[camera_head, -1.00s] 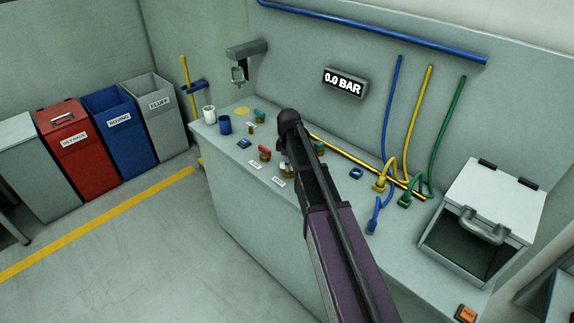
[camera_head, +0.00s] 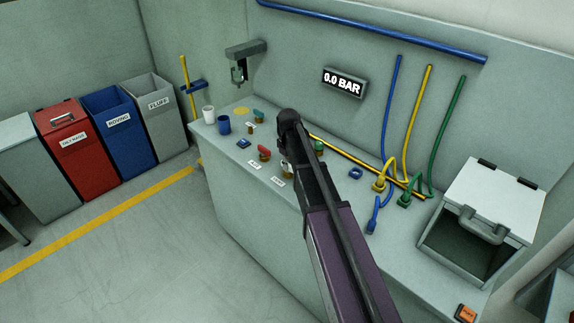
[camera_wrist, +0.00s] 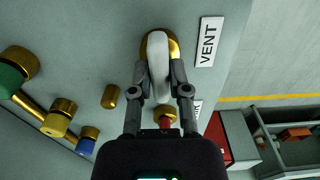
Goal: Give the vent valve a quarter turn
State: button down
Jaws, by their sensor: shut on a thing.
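The vent valve's white lever (camera_wrist: 159,66) sits on a round brass base (camera_wrist: 174,47) beside the VENT label (camera_wrist: 208,42) in the wrist view. My gripper (camera_wrist: 159,76) is shut on this lever, with one finger on each side of it. The lever lies nearly upright in the picture, along the line of my gripper. In the head view my arm hides most of the valve. The VENT label (camera_head: 278,182) shows there on the bench just left of my arm.
A red-handled valve (camera_head: 264,152) stands close by on the bench (camera_head: 240,195). Blue, yellow and green hoses (camera_head: 431,120) and a lidded box (camera_head: 492,205) are to the right. The wall display (camera_head: 344,82) reads 0.0 BAR.

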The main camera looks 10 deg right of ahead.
jog(key=shift+s, duration=0.2)
jog(key=c, duration=0.6)
grip_release()
jog(key=shift+r, duration=0.1)
jog(key=shift+w, duration=0.1)
